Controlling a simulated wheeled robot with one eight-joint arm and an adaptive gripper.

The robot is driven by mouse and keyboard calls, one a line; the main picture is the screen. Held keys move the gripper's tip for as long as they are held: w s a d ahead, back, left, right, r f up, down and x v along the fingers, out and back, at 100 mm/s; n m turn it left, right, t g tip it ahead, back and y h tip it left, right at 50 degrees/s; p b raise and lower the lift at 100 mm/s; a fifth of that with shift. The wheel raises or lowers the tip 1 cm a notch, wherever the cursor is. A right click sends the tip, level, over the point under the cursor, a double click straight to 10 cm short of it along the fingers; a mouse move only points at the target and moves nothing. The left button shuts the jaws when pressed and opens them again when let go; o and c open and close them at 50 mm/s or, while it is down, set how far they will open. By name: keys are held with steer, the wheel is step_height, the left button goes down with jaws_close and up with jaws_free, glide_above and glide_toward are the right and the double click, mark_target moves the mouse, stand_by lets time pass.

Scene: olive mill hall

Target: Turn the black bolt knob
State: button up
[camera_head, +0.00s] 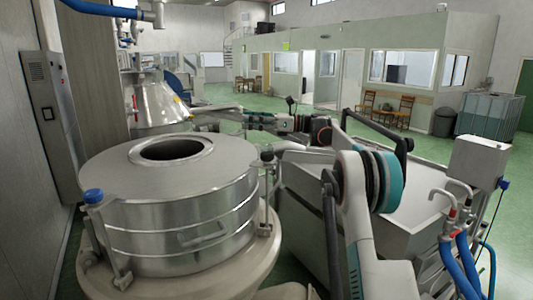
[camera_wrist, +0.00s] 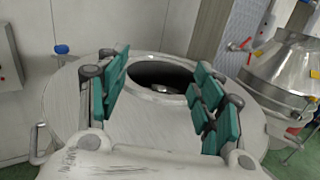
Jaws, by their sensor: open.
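A dark, small knob (camera_head: 267,155) tops an upright bolt at the right side of the round steel vessel (camera_head: 175,225) in the head view. I take it to be the black bolt knob; I cannot make it out in the wrist view. My gripper (camera_wrist: 160,70) is open and empty, its teal-padded fingers spread wide over the vessel's top, with the dark round opening (camera_wrist: 160,76) between them. In the head view my arm reaches left behind the knob, apart from it, and the gripper is small and hard to make out.
A blue knob (camera_head: 93,196) tops another bolt at the vessel's left; it also shows in the wrist view (camera_wrist: 61,49). A conical steel vessel (camera_head: 155,103) stands behind. A long steel trough (camera_head: 300,190) and blue hoses (camera_head: 470,262) are at the right.

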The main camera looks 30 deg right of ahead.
steer(key=m+t+h, duration=0.1)
steer(key=m+t, duration=0.1)
steer(key=m+t+h+p, duration=0.3)
steer(key=m+t+h, duration=0.3)
steer(key=m+h, duration=0.7)
glide_toward(270, 157)
steer(key=w+n+h, duration=0.1)
steer(key=w, duration=0.3)
steer(key=w+n+h, duration=0.1)
steer(key=w, duration=0.3)
steer(key=w+a+n+h, duration=0.1)
steer(key=w, duration=0.3)
steer(key=shift+w+f+p, duration=0.2)
steer(key=shift+p, duration=0.2)
steer(key=shift+c, duration=0.2)
steer(key=shift+d, duration=0.1)
steer(key=c, duration=1)
